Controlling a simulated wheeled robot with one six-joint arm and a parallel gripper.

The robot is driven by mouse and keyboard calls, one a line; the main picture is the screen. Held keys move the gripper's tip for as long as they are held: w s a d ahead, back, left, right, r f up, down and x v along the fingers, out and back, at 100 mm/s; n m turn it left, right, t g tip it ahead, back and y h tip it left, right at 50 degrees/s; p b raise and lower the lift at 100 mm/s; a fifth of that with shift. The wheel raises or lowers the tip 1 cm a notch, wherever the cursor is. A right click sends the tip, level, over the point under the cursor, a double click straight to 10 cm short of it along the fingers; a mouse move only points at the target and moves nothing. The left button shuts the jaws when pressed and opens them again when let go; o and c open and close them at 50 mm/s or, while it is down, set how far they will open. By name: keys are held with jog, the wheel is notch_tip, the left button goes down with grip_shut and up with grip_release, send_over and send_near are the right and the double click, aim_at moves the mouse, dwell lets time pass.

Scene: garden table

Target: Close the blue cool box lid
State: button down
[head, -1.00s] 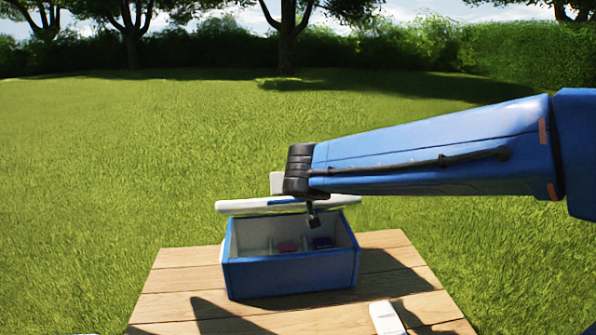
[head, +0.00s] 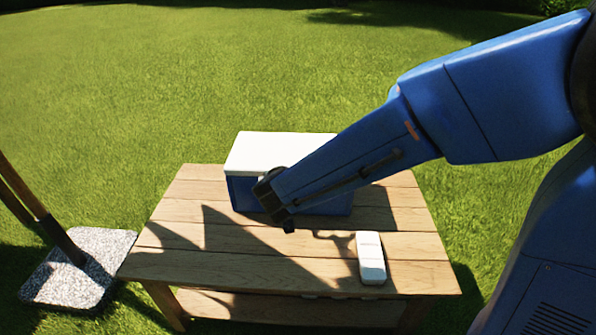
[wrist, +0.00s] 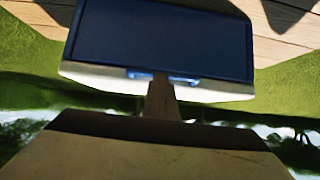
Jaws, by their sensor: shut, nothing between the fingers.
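The blue cool box (head: 243,194) stands on the wooden table near its far edge. Its white lid (head: 268,150) lies flat over the top, and I see no gap along the part of the front that shows. My arm hides the right part of the lid and front. In the wrist view the blue box wall (wrist: 160,40) and the pale lid edge (wrist: 90,73) show upside down and meet. My gripper (head: 288,226) is shut and empty, low in front of the box. Its fingers (wrist: 161,97) also show in the wrist view; I cannot tell whether they touch the box.
A white oblong object (head: 370,258) lies on the right of the wooden table (head: 230,270). A post on a speckled stone base (head: 60,285) stands left of the table. The table's front left is clear. Grass surrounds it all.

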jog(key=shift+s+d+f, duration=0.15)
jog(key=shift+s+f, duration=0.1)
jog(key=shift+f, duration=0.5)
jog(key=shift+s+d+f, duration=0.15)
jog(key=shift+s+f, duration=0.1)
jog(key=shift+f, duration=0.5)
jog(key=shift+s+r, duration=0.1)
jog(key=shift+r, duration=0.05)
jog(key=w+r+v, duration=0.1)
jog(key=v, duration=1.7)
jog(key=w+d+m+g+h, duration=0.1)
jog(key=w+d+g+h, duration=0.2)
jog(key=d, duration=1.7)
jog(key=s+d+f+n+g+y, duration=0.1)
jog(key=s+d+g+y, duration=0.2)
jog(key=s+d, duration=1.1)
jog(key=shift+d+f, duration=0.2)
jog(key=shift+d, duration=0.05)
